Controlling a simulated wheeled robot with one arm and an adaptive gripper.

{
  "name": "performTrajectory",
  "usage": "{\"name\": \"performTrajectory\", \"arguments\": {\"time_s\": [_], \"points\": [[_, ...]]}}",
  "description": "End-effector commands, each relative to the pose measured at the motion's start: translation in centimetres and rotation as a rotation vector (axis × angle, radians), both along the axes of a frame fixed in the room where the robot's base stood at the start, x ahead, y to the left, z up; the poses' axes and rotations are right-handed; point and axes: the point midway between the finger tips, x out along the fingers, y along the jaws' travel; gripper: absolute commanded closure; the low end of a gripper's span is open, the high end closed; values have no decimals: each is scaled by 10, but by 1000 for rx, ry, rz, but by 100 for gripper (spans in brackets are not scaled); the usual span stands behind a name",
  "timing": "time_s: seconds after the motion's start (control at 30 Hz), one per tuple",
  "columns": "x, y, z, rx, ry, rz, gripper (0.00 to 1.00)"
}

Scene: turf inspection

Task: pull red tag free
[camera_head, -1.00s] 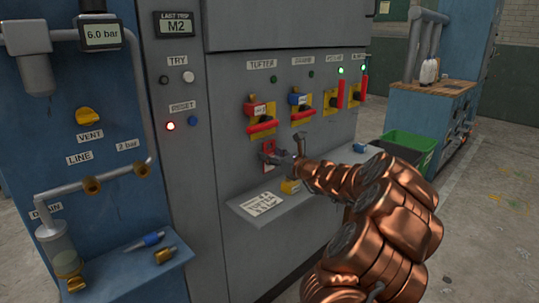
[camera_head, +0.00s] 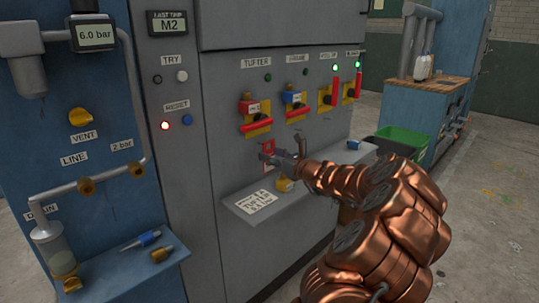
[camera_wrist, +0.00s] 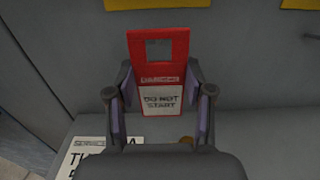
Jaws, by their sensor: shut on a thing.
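The red tag (camera_wrist: 158,72) reads "DO NOT START" on its white lower part and has a square hole near its top. In the wrist view it stands upright between the two fingers of my gripper (camera_wrist: 158,100), which is shut on it. In the head view the tag (camera_head: 268,147) shows just beyond my gripper (camera_head: 275,158), in front of the grey cabinet below the TUFTER switch (camera_head: 257,113). The tag hangs clear below that switch.
A grey shelf (camera_head: 238,201) juts out below, bearing a white printed card (camera_head: 257,203) and a yellow padlock (camera_head: 284,184). Other switches line the cabinet above. A green bin (camera_head: 403,141) stands to the right. A blue shelf (camera_head: 110,275) is at left.

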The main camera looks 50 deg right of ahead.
Motion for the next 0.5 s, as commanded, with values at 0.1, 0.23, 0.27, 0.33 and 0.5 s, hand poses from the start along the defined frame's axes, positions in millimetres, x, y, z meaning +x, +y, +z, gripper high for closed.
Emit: {"name": "performTrajectory", "arguments": {"time_s": [0.1,0.23,0.27,0.33,0.5], "points": [[-1,0,0,0,0,0,82],[-2,0,0,0,0,0,82],[-2,0,0,0,0,0,82],[-2,0,0,0,0,1,82],[-4,0,1,1,0,0,82]]}}
